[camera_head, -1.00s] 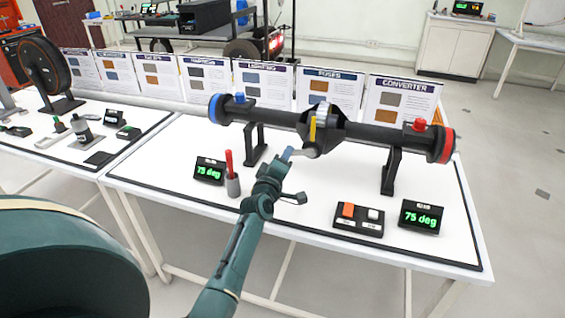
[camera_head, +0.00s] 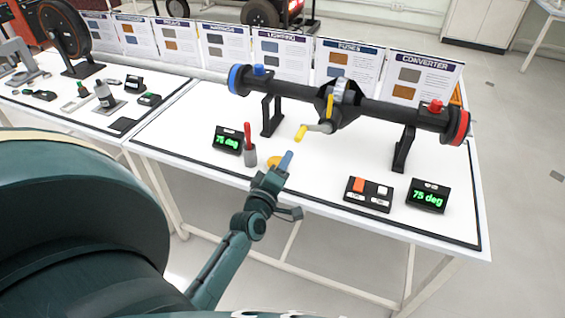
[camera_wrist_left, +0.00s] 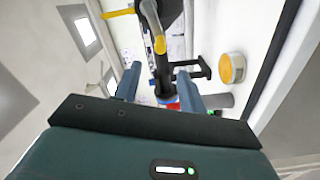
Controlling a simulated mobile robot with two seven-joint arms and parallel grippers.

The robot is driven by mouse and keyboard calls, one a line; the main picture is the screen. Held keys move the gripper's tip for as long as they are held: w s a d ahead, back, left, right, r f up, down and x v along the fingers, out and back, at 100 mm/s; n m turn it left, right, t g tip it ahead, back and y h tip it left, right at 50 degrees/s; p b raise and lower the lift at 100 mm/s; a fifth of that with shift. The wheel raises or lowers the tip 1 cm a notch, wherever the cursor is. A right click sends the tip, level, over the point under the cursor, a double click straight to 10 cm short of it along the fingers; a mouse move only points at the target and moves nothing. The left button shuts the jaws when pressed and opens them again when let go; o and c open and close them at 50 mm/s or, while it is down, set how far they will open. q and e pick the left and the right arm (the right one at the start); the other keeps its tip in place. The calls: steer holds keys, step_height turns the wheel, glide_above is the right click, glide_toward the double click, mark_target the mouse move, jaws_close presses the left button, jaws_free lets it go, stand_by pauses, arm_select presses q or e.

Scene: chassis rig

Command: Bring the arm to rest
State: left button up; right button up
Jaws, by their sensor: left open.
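My left gripper (camera_head: 287,158) is over the white bench, in front of the axle rig. In the left wrist view its two fingers (camera_wrist_left: 158,72) are apart, with nothing held between them. The axle rig (camera_head: 390,111) is a black tube with a blue left end and a red right end, on two black stands. Its grey crank (camera_head: 320,128) ends in a yellow handle (camera_head: 301,133), up and right of my left gripper and apart from it. The yellow handle also shows ahead of the fingers in the left wrist view (camera_wrist_left: 159,44). My right gripper is out of view.
Beside the gripper stand a grey holder with a red rod (camera_head: 249,148) and a display (camera_head: 228,139). A yellow round button (camera_head: 274,161) is partly hidden behind the gripper. A switch box (camera_head: 369,194) and a "75 deg" display (camera_head: 428,196) sit at right. Cards line the back.

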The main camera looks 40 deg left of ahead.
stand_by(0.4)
arm_select(q)
steer(key=s+d+f+m+g+h, duration=0.3)
steer(key=s+d+f+m, duration=0.3)
steer(key=s+d+m, duration=0.3)
steer(key=s+d+f+m+g+h, duration=0.4)
steer(key=s+d+f+m, duration=0.1)
steer(key=s+d+m, duration=0.4)
steer(key=shift+s+f+m, duration=0.35)
steer(key=shift+s+m, duration=0.15)
steer(key=shift+s, duration=0.3)
